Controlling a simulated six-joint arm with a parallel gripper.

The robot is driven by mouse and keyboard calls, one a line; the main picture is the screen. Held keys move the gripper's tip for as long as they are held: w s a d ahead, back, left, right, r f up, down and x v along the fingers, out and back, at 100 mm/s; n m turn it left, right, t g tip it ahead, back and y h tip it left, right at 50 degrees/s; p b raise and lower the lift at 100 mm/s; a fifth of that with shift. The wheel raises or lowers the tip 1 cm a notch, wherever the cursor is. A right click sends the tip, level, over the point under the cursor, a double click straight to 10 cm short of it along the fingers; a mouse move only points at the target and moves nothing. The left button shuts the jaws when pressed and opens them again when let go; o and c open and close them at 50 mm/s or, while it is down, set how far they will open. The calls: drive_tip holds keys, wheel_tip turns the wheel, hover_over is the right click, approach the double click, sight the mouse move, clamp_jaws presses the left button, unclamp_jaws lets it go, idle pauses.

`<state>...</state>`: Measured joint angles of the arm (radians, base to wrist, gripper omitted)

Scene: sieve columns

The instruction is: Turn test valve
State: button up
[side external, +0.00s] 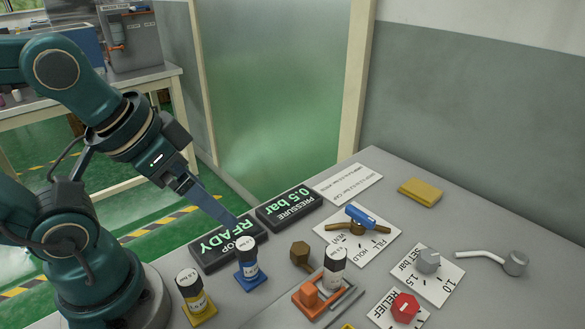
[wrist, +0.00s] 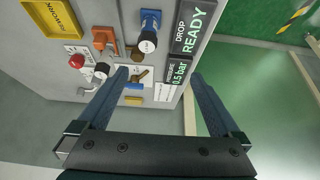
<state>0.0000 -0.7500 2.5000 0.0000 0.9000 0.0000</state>
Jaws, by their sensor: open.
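The test valve has a brass body and a blue lever (side external: 361,214). It sits on a white plate (side external: 337,246) marked FILL, HOLD and VENT. I cannot tell exactly which mark the lever is set at. In the wrist view the blue lever (wrist: 134,86) lies between my fingers in the picture, near the left one, some distance beyond the tips. My gripper (side external: 230,219) is open and empty. In the side view it hangs left of the valve, with its fingers slanting down in front of the displays. It also shows in the wrist view (wrist: 160,75).
The pressure display (side external: 290,208) reads 0.5 bar, and the drop display (side external: 225,247) reads READY. A blue-based column (side external: 248,265), a yellow-based column (side external: 195,297) and an orange clamp stand (side external: 318,299) stand nearby. A red relief knob (side external: 405,306) and grey set knob (side external: 428,261) lie right.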

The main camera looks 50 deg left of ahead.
idle(0.4)
drive_tip(key=w+r+n+t, duration=0.1)
drive_tip(key=w+r, duration=0.4)
drive_tip(key=w, duration=0.2)
drive_tip(key=m+g, duration=0.1)
drive_tip(key=g, duration=0.1)
hover_over(361, 213)
drive_tip(key=s, duration=0.2)
wheel_tip(361, 213, down, 13)
drive_tip(key=shift+x, duration=2.15)
drive_tip(key=shift+s, duration=0.15)
